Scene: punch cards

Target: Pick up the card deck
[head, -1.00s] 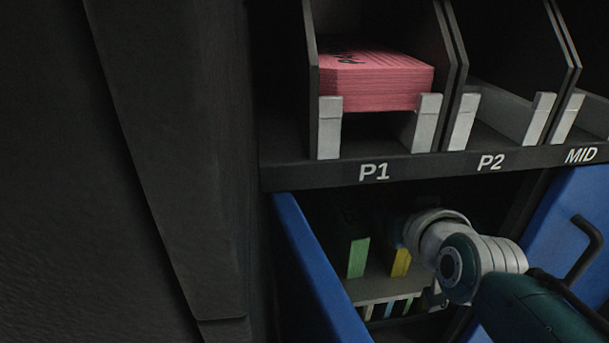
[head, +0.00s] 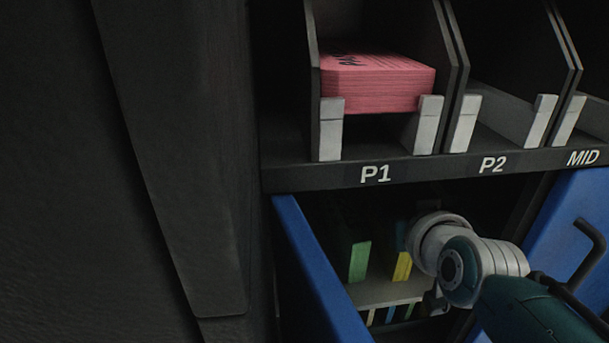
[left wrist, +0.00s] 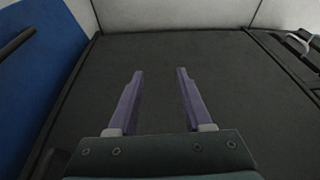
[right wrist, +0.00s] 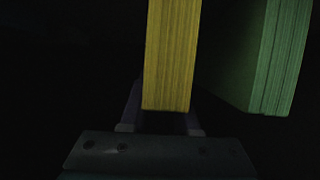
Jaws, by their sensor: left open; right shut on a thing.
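A yellow card deck (head: 402,266) stands upright inside the dark lower compartment in the head view, partly hidden by my right arm. In the right wrist view the yellow deck (right wrist: 170,55) stands between the fingers of my right gripper (right wrist: 165,118), which is shut on it. The fingers are mostly in shadow, and the head view hides them behind my wrist. A green deck (head: 359,262) stands to its left in the head view; it is at the right in the right wrist view (right wrist: 277,60). My left gripper (left wrist: 155,72) is open and empty.
A pink deck (head: 375,85) lies in the P1 slot above; the P2 slot (head: 500,110) looks empty. Blue panels (head: 315,275) flank the lower compartment. A shelf (head: 390,293) with several thin coloured edges below it lies inside. A dark handle (head: 588,250) is at the right.

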